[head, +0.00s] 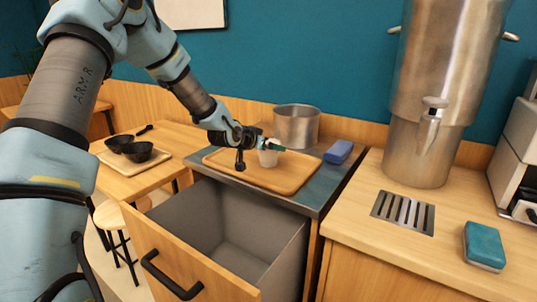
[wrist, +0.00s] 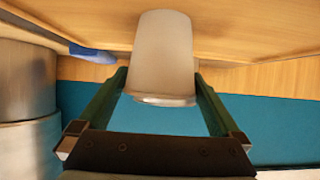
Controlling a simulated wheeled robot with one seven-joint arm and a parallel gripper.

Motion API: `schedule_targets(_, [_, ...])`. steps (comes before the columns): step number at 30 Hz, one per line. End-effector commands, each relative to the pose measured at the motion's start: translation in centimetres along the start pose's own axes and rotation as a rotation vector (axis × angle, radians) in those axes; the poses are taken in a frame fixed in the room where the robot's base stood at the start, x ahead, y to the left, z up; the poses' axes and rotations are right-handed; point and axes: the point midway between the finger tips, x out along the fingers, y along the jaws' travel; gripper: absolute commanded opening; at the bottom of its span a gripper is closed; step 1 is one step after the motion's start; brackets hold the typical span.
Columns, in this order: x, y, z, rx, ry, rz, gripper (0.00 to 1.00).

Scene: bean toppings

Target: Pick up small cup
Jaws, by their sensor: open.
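The small cup (head: 268,158) is pale and stands on a wooden tray (head: 225,160) on the dark counter. My gripper (head: 272,145) is at the cup, low over the tray. In the wrist view the cup (wrist: 163,50) shows large between the two green fingers of my gripper (wrist: 161,76). Part of the cup is hidden behind my gripper in the head view.
A metal pot (head: 297,128) stands behind the tray, and a blue block (head: 339,152) lies right of it. An open drawer (head: 215,235) juts out below. A tall metal dispenser (head: 420,150) and a teal sponge (head: 484,245) are on the right counter. Black bowls (head: 138,152) sit at left.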

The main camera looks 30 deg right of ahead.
Motion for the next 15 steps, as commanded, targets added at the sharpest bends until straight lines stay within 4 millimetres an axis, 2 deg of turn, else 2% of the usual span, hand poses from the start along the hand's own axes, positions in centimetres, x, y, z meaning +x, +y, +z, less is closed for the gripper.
schedule_targets(4, [-0.02,-0.03,0.02,0.0,0.0,0.0,0.99])
schedule_targets(15, [-0.05,-0.03,0.0,0.0,0.0,-0.001,0.57])
